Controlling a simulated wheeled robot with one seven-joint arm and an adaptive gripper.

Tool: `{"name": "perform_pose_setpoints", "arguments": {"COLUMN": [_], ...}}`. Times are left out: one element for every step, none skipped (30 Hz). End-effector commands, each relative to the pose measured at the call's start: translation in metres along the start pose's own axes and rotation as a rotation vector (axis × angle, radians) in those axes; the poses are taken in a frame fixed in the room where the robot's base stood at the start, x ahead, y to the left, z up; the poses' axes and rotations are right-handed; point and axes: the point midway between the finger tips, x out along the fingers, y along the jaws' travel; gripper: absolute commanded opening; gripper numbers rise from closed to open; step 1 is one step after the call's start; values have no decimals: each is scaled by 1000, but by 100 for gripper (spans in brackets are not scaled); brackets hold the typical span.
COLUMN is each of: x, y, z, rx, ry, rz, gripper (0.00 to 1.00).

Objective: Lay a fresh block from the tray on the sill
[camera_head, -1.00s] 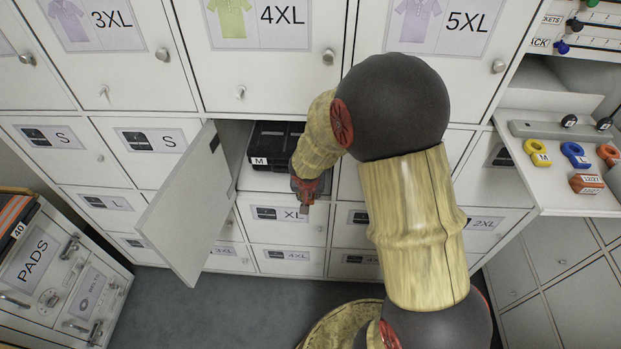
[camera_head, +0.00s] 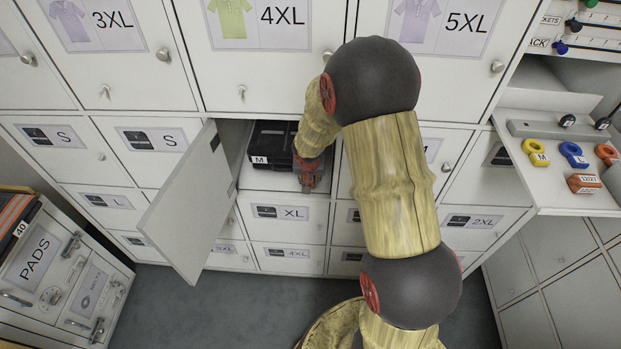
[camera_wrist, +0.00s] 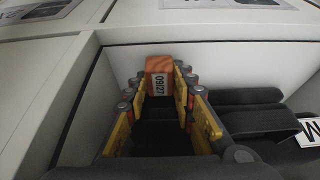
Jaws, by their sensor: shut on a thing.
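My gripper (camera_head: 309,178) is at the open locker compartment (camera_head: 228,165), beside the black case labelled M (camera_head: 268,146). In the wrist view my gripper (camera_wrist: 160,88) is shut on an orange block (camera_wrist: 159,67) with a white date label, which seems to read 09/22. The block is between the fingertips, inside the compartment's mouth; I cannot tell whether it touches a surface. Another orange block, labelled 12/27 (camera_head: 584,183), lies on the pull-out shelf (camera_head: 560,203) at the right. The compartment's front sill (camera_head: 262,190) is partly hidden by my gripper.
The compartment's door (camera_head: 183,205) hangs open to the left. Closed lockers surround it. A PADS cabinet (camera_head: 60,270) stands at lower left.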

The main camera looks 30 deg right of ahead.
Motion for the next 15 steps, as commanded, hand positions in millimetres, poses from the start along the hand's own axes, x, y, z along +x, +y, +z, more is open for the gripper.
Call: {"name": "perform_pose_setpoints", "arguments": {"x": [0, 0, 1, 2, 2, 3, 3, 3, 2, 2, 2, 2, 2, 2, 2], "y": [0, 0, 0, 0, 0, 0, 0, 0, 0, 0, 0, 0, 0, 0, 0], "z": [0, 0, 0, 1, 1, 1, 2, 1, 1, 1, 1, 1, 1, 1, 1], "rx": [0, 0, 0, 0, 1, 1, 1, 1, 1, 1, 1, 1, 1, 1, 1], "ry": [0, 0, 0, 0, 0, 0, 0, 0, 0, 0, 0, 0, 0, 0, 0], "rz": [0, 0, 0, 0, 0, 0, 0, 0, 0, 0, 0, 0, 0, 0, 0], "gripper": [8, 8, 8, 8, 8, 8, 26, 27, 30, 31, 33, 33, 33, 33, 33]}}
